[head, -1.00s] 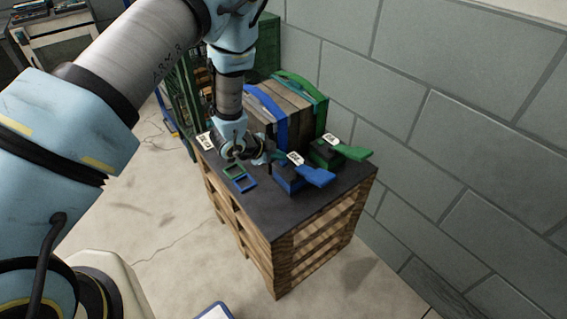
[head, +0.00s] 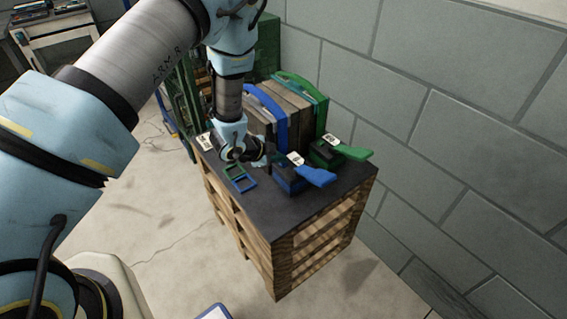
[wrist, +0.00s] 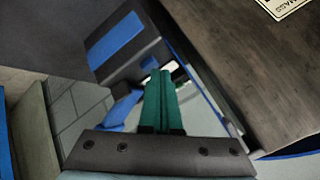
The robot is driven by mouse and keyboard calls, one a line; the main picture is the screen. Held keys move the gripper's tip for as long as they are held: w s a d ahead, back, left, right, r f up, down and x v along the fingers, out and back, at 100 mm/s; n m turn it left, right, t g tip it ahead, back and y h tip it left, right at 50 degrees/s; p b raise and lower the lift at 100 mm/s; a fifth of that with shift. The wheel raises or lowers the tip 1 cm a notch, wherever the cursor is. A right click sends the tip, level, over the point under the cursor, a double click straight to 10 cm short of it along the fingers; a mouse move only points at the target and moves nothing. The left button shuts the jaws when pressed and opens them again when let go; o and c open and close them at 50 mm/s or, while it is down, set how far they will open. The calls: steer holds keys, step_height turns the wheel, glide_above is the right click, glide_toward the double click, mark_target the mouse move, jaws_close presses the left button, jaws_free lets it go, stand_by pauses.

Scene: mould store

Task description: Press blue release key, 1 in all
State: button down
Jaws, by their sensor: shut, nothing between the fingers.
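A blue key with a flat paddle (head: 318,177) sits on a blocky base near the right of the dark pallet top (head: 262,208). A similar green key (head: 352,152) stands behind it. My gripper (head: 275,157) is just left of the blue key's base, low over the top; its fingertips are small and dark there, and I cannot tell whether they touch anything. In the wrist view my green fingers (wrist: 159,98) are together and empty. A dark block with a blue face (wrist: 117,38) shows beyond them, apart from the tips in the picture.
Strapped wooden blocks stand behind the keys, with a blue strap (head: 279,112) and a green strap (head: 322,112). The grey wall (head: 460,130) is close on the right. The top's front is clear.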

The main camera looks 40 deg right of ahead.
stand_by(0.4)
steer(key=shift+r+p, duration=0.55)
steer(key=shift+r, duration=0.3)
step_height(320, 180, up, 5)
steer(key=p, duration=0.3)
steer(key=shift+a, duration=0.1)
stand_by(0.8)
